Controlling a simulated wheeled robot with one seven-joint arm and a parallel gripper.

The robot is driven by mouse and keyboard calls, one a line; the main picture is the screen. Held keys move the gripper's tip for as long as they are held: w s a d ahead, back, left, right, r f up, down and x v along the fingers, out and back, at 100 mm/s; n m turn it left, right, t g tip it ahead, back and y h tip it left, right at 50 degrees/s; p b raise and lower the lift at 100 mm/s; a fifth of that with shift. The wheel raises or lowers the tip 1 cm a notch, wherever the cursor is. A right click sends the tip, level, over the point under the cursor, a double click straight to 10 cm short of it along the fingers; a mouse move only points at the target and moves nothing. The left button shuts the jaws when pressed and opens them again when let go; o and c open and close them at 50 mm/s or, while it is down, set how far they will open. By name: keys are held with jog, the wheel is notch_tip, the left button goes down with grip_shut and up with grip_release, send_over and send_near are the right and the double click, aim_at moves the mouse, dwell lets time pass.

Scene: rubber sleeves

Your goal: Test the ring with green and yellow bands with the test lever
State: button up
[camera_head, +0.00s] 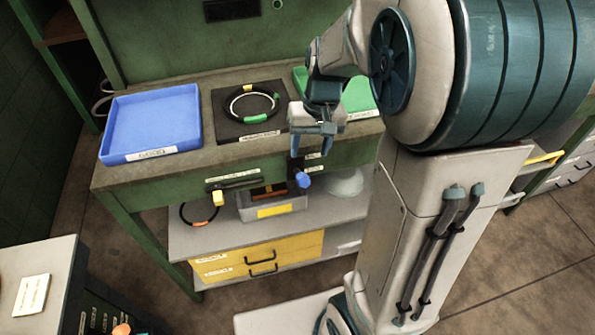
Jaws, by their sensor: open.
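The black ring with green and yellow bands (274,102) lies on the dark square pad (225,128) in the middle of the bench. Two levers are on the bench's front: one with a yellow end (217,197) and one with a blue knob (303,180). Their labels are too small to read, so I cannot tell which is the test lever. My gripper (311,150) is open and empty, pointing down by the bench's front edge, right of the ring and above the blue knob.
A blue tray (152,154) is on the bench's left; a green tray (358,96) is partly hidden behind my arm. Below, a ring with an orange band (187,221), a grey bin (246,214) and yellow drawers (233,263) show. A white cabinet (40,258) stands front left.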

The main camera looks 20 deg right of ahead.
aim_at(302, 184)
jog(key=f, duration=0.4)
jog(key=a+f, duration=0.1)
jog(key=f, duration=0.9)
jog(key=shift+w+a+f, duration=0.15)
jog(key=shift+w+a, duration=0.15)
jog(key=shift+w, duration=0.1)
grip_shut()
